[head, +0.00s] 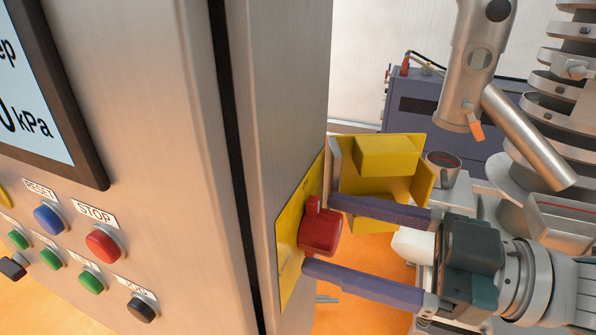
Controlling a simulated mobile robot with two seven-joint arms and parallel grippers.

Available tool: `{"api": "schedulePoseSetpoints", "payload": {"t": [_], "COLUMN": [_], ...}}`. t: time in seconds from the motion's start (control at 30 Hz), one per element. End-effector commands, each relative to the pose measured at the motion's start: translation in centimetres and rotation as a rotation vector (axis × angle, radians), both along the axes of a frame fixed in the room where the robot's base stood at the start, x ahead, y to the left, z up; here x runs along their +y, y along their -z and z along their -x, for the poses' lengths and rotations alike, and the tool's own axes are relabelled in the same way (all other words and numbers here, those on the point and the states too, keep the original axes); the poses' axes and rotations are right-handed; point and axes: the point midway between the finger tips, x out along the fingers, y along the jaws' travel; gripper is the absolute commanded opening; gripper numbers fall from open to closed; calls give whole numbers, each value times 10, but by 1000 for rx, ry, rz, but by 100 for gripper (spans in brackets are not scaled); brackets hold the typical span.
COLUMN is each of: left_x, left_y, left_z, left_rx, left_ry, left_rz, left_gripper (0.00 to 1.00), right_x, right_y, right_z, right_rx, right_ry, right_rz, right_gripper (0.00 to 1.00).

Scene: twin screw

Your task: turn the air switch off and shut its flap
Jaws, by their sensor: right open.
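The air switch is a red knob (319,230) on a yellow plate (289,243) on the side face of the steel cabinet. Its yellow flap (384,155) stands open, swung out to the right behind the knob. My right gripper (317,233) comes in from the right. Its two long purple-grey fingers are open, one above and one below the red knob, with the tips near the plate. I cannot tell whether either finger touches the knob. The upper finger hides part of the flap. My left gripper is not in view.
The steel cabinet (165,120) fills the left, with a screen (35,105) and several buttons, among them a red STOP button (103,244). Steel machine parts (480,70) stand at the upper right. A dark blue-grey box (420,105) is behind the flap. The floor is orange.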

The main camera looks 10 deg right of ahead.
Motion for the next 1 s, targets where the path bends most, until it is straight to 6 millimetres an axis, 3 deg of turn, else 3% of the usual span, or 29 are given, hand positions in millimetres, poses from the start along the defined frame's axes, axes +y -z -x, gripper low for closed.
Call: {"api": "schedulePoseSetpoints", "payload": {"t": [0.23, 0.9, 1.0], "left_x": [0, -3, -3], "left_y": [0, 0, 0], "left_z": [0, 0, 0], "left_rx": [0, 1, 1], "left_ry": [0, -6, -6], "left_rz": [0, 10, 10], "left_gripper": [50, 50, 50], "right_x": [1, 0, 0], "right_y": [0, 0, 0], "right_z": [0, 0, 0], "right_rx": [0, -1, -1], "right_ry": [0, 0, 0], "right_rz": [0, -1, -1], "right_gripper": [79, 4, 0]}}
